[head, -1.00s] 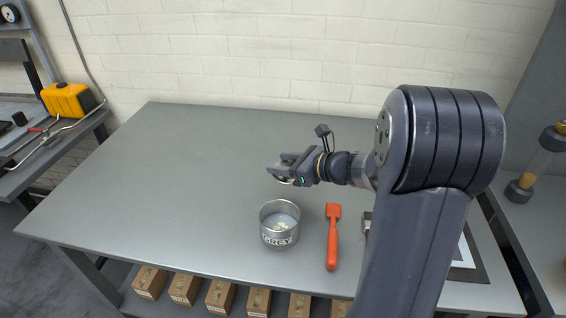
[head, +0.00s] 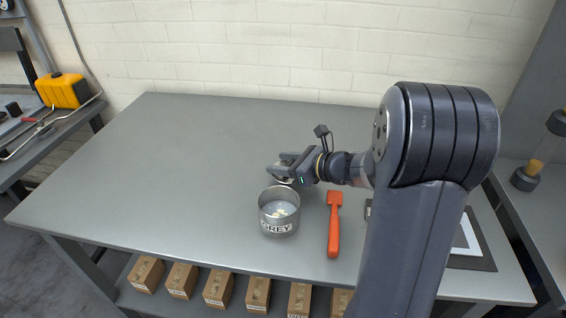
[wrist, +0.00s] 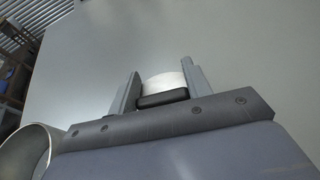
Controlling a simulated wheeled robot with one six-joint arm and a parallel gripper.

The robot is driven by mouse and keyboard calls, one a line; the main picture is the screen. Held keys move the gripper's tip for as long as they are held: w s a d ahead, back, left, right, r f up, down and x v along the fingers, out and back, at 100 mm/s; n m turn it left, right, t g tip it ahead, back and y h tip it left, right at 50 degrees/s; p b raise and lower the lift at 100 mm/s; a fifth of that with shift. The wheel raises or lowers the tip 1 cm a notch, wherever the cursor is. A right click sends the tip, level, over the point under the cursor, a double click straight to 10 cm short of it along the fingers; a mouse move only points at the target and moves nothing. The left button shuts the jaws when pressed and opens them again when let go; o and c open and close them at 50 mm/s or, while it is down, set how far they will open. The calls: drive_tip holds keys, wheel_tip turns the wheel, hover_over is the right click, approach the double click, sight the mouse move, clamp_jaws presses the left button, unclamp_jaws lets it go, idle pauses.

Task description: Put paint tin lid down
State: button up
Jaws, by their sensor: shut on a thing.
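My gripper (head: 284,167) is shut on the paint tin lid, holding it just behind the open tin. In the wrist view, a pale, round-edged part of the lid (wrist: 164,80) shows between the two fingers (wrist: 160,88). In the head view the fingers hide most of the lid (head: 284,181). The open paint tin (head: 279,226), marked GREY, stands upright on the grey table (head: 160,180) in front of the gripper. Its rim also shows at the lower left of the wrist view (wrist: 30,146). I cannot tell whether the lid touches the table.
An orange-red tool (head: 334,225) lies right of the tin. A dark-edged white panel (head: 466,240) lies farther right, partly behind my arm. The table's left and back are clear. Several cardboard boxes (head: 218,289) sit on the shelf below.

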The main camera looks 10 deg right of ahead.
drive_tip(key=shift+f+b, duration=0.4)
drive_tip(key=shift+f, duration=0.2)
drive_tip(key=shift+f, duration=0.2)
drive_tip(key=o, duration=1)
drive_tip(key=shift+d, duration=0.1)
drive_tip(key=v, duration=1)
drive_tip(key=shift+s+d+r+p, duration=0.1)
drive_tip(key=shift+s+d+p, duration=0.15)
drive_tip(key=shift+p, duration=0.15)
clamp_jaws()
idle(1.0)
